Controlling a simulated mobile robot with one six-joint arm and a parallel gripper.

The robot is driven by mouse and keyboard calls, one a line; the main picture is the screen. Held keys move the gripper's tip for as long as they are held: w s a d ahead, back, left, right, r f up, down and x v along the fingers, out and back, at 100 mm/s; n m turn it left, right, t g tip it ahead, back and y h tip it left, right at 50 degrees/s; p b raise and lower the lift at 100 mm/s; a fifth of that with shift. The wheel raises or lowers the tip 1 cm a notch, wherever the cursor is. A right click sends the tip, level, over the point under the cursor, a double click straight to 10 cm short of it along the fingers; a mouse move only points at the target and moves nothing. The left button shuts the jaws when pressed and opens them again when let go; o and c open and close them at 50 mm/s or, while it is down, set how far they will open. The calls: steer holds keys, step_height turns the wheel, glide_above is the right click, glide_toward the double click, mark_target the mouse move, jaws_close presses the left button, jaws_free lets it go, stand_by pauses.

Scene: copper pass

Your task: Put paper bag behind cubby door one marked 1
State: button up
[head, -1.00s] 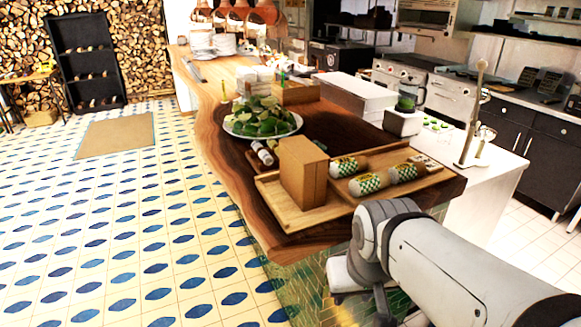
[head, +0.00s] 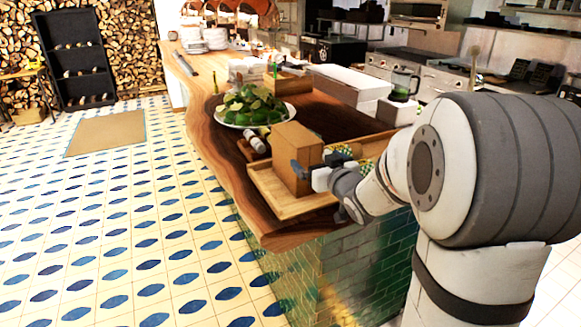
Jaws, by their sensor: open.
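The paper bag (head: 294,158) is a brown upright block standing on a wooden tray (head: 291,209) at the near end of the counter. My gripper (head: 318,178) is open at the right side of the bag, close to it. One finger shows against the bag's right side; whether it touches, I cannot tell. The rest of the jaws is partly hidden by the bag and my wrist. No cubby door marked 1 can be made out in this view.
A plate of limes (head: 256,107) and small rolls (head: 256,143) are just behind the bag. Green-checked wraps (head: 345,150) lie on the tray behind my gripper, mostly hidden. White boxes (head: 346,84) stand further back. The tiled floor (head: 120,210) at left is open.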

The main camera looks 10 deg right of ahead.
mark_target(283, 151)
steer(key=shift+w+a+n+t+y, duration=0.3)
steer(key=shift+w+y, duration=0.05)
steer(key=shift+y, duration=0.15)
steer(key=shift+w+a, duration=0.15)
steer(key=shift+w, duration=0.15)
steer(key=p+x, duration=0.1)
steer(key=x, duration=0.2)
steer(key=p+x, duration=0.1)
steer(key=x, duration=0.3)
steer(key=shift+w+r, duration=0.15)
steer(key=shift+r, duration=0.05)
steer(key=shift+c, duration=0.4)
steer(key=c, duration=1.4)
